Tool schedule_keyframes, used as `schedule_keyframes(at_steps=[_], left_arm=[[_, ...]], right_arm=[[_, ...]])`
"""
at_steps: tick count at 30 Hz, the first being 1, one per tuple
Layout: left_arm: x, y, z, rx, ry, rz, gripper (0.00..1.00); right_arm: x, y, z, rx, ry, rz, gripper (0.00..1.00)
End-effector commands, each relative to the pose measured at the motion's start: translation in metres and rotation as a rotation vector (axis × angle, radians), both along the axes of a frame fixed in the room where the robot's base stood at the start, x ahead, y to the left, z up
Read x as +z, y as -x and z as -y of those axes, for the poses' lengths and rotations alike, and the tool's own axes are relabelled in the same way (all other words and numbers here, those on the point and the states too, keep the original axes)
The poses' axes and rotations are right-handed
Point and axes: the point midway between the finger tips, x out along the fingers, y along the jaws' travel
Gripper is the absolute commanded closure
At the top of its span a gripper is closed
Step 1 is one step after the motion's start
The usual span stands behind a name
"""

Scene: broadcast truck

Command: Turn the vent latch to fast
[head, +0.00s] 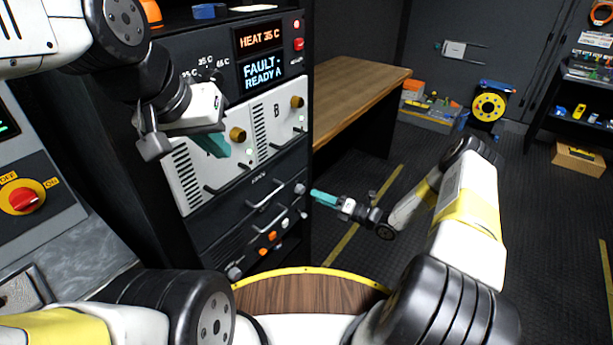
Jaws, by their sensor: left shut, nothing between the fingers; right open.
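I cannot tell for sure which part is the vent latch; no "fast" label is readable. The black rack (155,190) carries two pale vented panels, one hidden in part by my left gripper and one marked B (276,118). Each has a brass knob, one at left (238,134) and one on B (297,102). My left gripper (215,146) is shut and empty in front of the left panel, its teal fingers just left of the left brass knob. Contact cannot be told. My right gripper (322,197) is open and empty, right of the lower rack near a grey knob (300,188).
Displays read "HEAT 35 C" (259,37) and "FAULT- READY A" (262,72). Drawer handles (267,193) and orange and white buttons (272,236) are below. A red OFF/ON switch (25,199) is at left. A wooden bench (355,85) stands behind; the floor at right is open.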

Motion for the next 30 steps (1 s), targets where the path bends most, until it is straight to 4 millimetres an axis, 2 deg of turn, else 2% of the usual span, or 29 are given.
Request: schedule_keyframes(at_steps=[3, 9, 21, 28, 30], left_arm=[[0.000, 0.000, 0.000, 0.000, 0.000, 0.000, 1.00], [0.000, 0.000, 0.000, 0.000, 0.000, 0.000, 1.00], [0.000, 0.000, 0.000, 0.000, 0.000, 0.000, 1.00], [0.000, 0.000, 0.000, 0.000, 0.000, 0.000, 1.00], [0.000, 0.000, 0.000, 0.000, 0.000, 0.000, 1.00]], right_arm=[[0.000, -0.010, -0.019, 0.004, 0.001, 0.002, 0.47], [0.000, -0.024, -0.042, 0.003, 0.002, 0.001, 0.47], [0.000, -0.029, -0.049, 0.003, 0.002, 0.002, 0.47], [0.000, -0.029, -0.049, 0.002, 0.003, 0.002, 0.92], [0.000, -0.029, -0.049, 0.002, 0.003, 0.002, 1.00]])
